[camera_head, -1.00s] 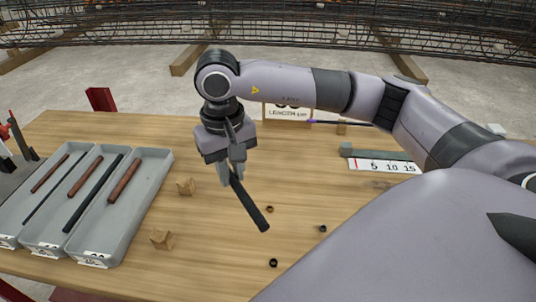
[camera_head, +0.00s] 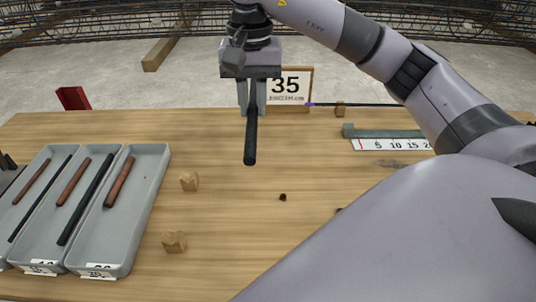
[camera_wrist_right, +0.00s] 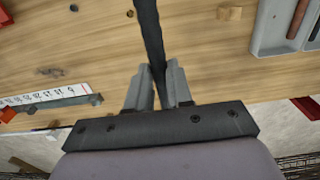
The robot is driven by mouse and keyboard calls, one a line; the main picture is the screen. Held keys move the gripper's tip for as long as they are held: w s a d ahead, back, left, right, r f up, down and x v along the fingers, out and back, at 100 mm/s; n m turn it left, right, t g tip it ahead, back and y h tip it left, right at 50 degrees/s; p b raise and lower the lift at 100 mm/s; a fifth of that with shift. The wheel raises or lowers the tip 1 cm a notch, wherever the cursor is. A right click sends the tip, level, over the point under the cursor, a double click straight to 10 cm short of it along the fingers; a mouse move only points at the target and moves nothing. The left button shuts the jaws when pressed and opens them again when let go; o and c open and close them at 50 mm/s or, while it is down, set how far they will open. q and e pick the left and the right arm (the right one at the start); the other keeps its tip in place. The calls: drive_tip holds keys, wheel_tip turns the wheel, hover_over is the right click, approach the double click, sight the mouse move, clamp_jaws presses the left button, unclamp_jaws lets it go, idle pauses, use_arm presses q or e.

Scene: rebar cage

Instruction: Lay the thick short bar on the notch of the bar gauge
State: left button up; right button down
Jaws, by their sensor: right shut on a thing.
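My right gripper (camera_head: 251,108) is shut on a thick dark bar (camera_head: 250,142), held near one end. The bar points down and toward the viewer, above the middle of the table. In the right wrist view the bar (camera_wrist_right: 150,32) runs out between the fingers (camera_wrist_right: 160,76). A grey-green rail with a numbered white scale (camera_head: 390,145), seemingly the bar gauge, lies to the right, apart from the bar. It also shows at the left of the right wrist view (camera_wrist_right: 45,98). My arm hides its right end, and I cannot make out a notch. My left gripper is not in view.
Grey trays (camera_head: 142,205) with brown and dark bars stand at the left. Two wooden blocks (camera_head: 189,181) (camera_head: 174,241) and a small dark ring (camera_head: 282,197) lie on the table. A framed "35" sign (camera_head: 289,88) stands at the back beside a thin bar (camera_head: 355,104).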

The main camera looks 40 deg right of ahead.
drive_tip(key=b, duration=0.2)
approach(256, 184)
drive_tip(key=shift+f, duration=0.85)
wheel_tip(256, 184, down, 4)
drive_tip(key=shift+f, duration=0.35)
